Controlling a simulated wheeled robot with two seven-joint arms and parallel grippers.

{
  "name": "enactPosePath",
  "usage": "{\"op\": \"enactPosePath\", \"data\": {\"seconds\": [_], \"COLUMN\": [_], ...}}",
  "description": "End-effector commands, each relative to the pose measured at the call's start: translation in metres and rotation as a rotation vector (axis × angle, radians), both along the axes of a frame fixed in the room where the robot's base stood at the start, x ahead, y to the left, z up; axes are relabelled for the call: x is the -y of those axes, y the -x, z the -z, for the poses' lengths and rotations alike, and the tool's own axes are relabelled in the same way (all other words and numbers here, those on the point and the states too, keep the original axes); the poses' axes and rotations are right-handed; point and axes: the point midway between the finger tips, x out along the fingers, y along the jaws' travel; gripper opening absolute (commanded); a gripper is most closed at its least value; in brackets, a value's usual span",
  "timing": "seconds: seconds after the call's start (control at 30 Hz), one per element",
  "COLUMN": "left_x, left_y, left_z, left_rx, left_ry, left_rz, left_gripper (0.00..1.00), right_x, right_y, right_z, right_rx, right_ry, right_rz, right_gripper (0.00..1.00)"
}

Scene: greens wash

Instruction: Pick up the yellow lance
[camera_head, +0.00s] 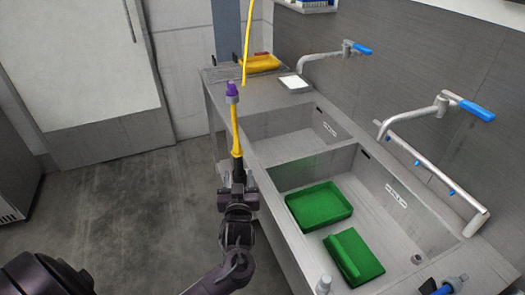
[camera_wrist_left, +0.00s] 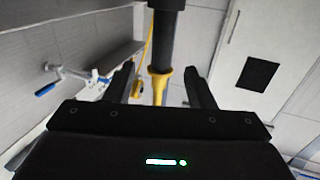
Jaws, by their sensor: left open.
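The yellow lance (camera_head: 235,130) stands roughly upright by the left edge of the steel sink bench, with a purple tip at its top and a black part at its lower end. My left gripper (camera_head: 238,180) is at that black lower end. In the left wrist view the lance (camera_wrist_left: 160,84) shows between the two fingers of the left gripper (camera_wrist_left: 161,85), with a gap on each side. The jaws are open. The lance's lower end is partly hidden by the gripper in the head view. My right gripper is not in view.
A yellow hose (camera_head: 246,40) hangs near the lance's top. Green trays (camera_head: 318,206) (camera_head: 353,256) lie in the nearer basin. Blue-handled taps (camera_head: 470,107) (camera_head: 345,50) reach over the sinks. A yellow item (camera_head: 259,63) lies at the bench's far end. The floor (camera_head: 120,215) left is clear.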

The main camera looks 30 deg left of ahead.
Motion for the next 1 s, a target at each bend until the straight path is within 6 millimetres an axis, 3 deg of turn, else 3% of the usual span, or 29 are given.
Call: {"op": "enactPosePath", "data": {"seconds": [0.33, 0.6, 0.9, 1.0], "left_x": [-0.019, -0.035, -0.038, -0.038], "left_y": [-0.032, -0.062, -0.066, -0.066], "left_z": [-0.004, 0.0, 0.002, 0.002], "left_rx": [0.004, 0.004, 0.004, 0.003], "left_ry": [-0.003, -0.001, 0.0, 0.001], "left_rz": [-0.003, -0.002, -0.001, -0.001], "left_gripper": [0.49, 0.49, 0.49, 0.39], "right_x": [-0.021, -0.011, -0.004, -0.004], "right_y": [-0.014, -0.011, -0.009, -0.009], "right_z": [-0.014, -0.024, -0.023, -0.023], "right_rx": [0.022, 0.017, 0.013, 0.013], "right_ry": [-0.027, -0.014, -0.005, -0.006], "right_rz": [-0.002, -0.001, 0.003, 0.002], "right_gripper": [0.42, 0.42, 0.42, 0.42]}}
